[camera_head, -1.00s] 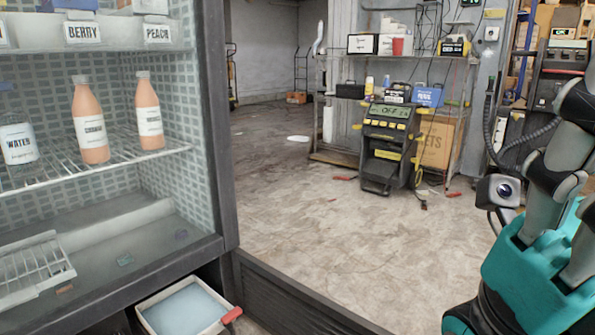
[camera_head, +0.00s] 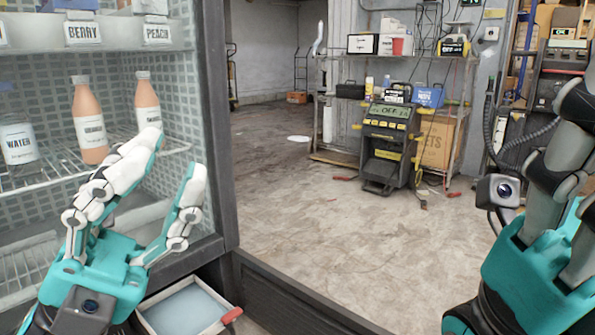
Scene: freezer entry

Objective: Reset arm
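My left gripper (camera_head: 172,160) has come in from the lower left, with a teal palm and white jointed fingers pointing up and to the right. Its fingers are spread apart, with a clear gap and nothing between them. It is in front of the open freezer cabinet (camera_head: 215,110) and covers part of its wire shelf and lower interior. My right arm (camera_head: 530,265), teal and grey with a small camera, fills the right edge. I cannot see its fingertips.
Orange bottles (camera_head: 89,122) and a water container (camera_head: 18,143) stand on the cabinet shelf. A white-rimmed bin (camera_head: 225,315) sits low beside the cabinet's dark frame. A black machine (camera_head: 384,150) stands by a rack. The concrete floor (camera_head: 320,225) between is mostly clear.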

